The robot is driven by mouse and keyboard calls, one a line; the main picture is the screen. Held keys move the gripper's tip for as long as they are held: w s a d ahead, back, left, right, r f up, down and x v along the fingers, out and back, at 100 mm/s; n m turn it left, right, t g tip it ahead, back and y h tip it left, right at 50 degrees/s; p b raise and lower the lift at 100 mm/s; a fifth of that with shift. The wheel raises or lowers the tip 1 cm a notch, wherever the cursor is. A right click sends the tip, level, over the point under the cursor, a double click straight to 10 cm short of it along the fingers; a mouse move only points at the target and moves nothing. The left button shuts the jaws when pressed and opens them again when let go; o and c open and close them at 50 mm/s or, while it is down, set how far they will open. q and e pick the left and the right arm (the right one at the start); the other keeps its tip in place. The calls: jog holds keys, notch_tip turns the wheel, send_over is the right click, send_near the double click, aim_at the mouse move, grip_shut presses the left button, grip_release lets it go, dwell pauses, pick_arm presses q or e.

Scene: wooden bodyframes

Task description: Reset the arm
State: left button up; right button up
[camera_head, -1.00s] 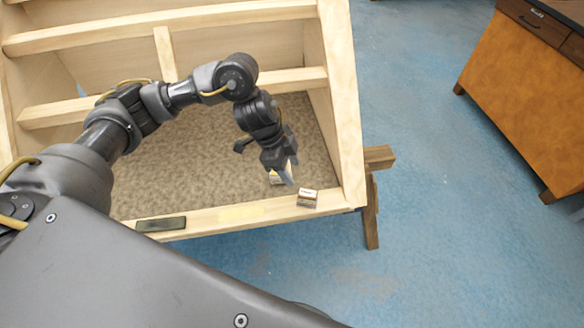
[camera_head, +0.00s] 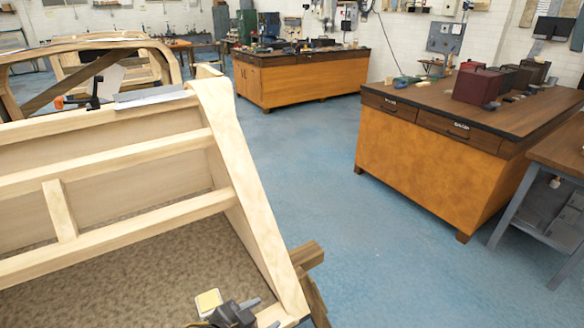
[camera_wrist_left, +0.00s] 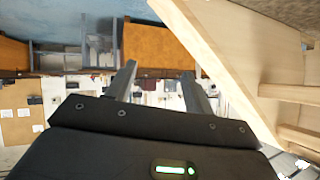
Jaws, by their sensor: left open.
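My left gripper (camera_head: 264,312) shows at the bottom edge of the head view, over the front right corner of the wooden bodyframe (camera_head: 246,180). Only its end is in the picture; the rest of the arm is cut off. In the left wrist view my left gripper (camera_wrist_left: 159,68) has its two fingers apart with nothing between them. A small box with a pale yellow top (camera_head: 208,301) lies just left of the gripper in the head view. My right gripper is not in view.
Orange wooden workbenches (camera_head: 425,150) stand to the right and at the back. A red case (camera_head: 477,84) sits on the nearer one. The blue floor (camera_head: 310,165) between frame and benches is clear. A wooden support (camera_head: 306,255) juts from the frame's right side.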

pick_arm(q)
jog(key=s+a+f+n+g+y, duration=0.3)
jog(key=s+a+f+n, duration=0.15)
jog(key=s+a, duration=0.5)
jog(key=s+a+f+n+g+y, duration=0.35)
jog(key=s+a+f, duration=0.25)
jog(key=s+a, duration=0.3)
notch_tip(320, 180, down, 24)
jog(key=s+d, duration=0.1)
jog(key=s+a+f+g, duration=0.1)
jog(key=s+a+f, duration=0.2)
jog(key=s+f, duration=1.4)
jog(key=shift+s+f+g, duration=0.3)
jog(key=shift+f+g, duration=0.05)
jog(key=shift+f, duration=0.05)
jog(key=shift+y, duration=0.25)
